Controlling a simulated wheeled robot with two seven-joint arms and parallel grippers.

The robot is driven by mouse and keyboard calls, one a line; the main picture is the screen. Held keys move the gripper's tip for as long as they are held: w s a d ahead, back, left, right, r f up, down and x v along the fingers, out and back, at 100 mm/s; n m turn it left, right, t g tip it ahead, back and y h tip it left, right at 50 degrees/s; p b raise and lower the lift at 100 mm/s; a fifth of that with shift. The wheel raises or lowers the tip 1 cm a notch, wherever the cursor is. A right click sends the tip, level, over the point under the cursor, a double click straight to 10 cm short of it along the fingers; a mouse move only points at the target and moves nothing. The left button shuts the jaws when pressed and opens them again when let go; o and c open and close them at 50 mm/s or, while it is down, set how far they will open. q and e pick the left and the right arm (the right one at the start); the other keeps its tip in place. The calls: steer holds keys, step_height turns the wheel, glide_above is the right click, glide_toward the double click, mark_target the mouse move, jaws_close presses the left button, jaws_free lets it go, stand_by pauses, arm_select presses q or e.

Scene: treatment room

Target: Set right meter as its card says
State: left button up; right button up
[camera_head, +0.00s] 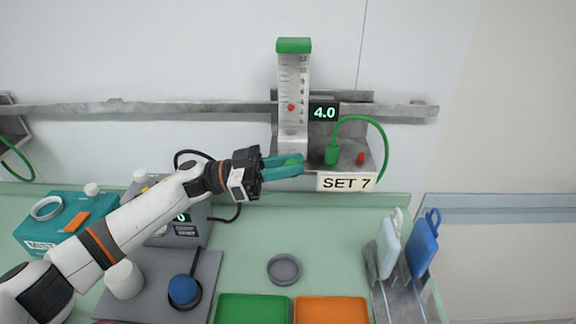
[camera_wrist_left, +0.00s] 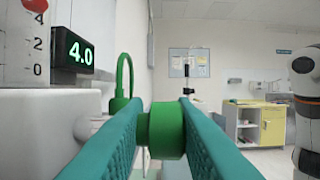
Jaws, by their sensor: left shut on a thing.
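The right meter (camera_head: 293,75) is a clear upright scale tube with a green cap and a red float, fixed to the wall rail. Its display (camera_head: 324,112) reads 4.0, and the same reading shows in the left wrist view (camera_wrist_left: 80,52). The card (camera_head: 346,183) below it says SET 7. My left gripper (camera_head: 296,165) is shut on the meter's green knob (camera_wrist_left: 166,130), with one teal finger on each side. The fingers partly hide the knob in the head view. My right gripper is not in view.
A green hose (camera_head: 384,140) loops from the outlet beside the knob, near a small red part (camera_head: 361,158). Below are a grey ring dish (camera_head: 284,270), a green tray (camera_head: 252,308), an orange tray (camera_head: 331,310) and a rack with blue items (camera_head: 422,245). A teal MIST box (camera_head: 65,225) stands left.

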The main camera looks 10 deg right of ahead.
mark_target(287, 163)
arm_select(q)
steer(key=shift+s+f, duration=0.15)
steer(key=shift+f, duration=0.05)
steer(key=o, duration=0.9)
steer(key=shift+r, duration=0.1)
steer(key=shift+c, duration=0.2)
steer(key=shift+s+r, duration=0.1)
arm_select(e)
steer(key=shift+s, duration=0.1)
arm_select(q)
steer(key=shift+r, duration=0.25)
step_height(287, 163, up, 10)
steer(key=shift+f+b, duration=0.25)
steer(key=shift+b, duration=0.6)
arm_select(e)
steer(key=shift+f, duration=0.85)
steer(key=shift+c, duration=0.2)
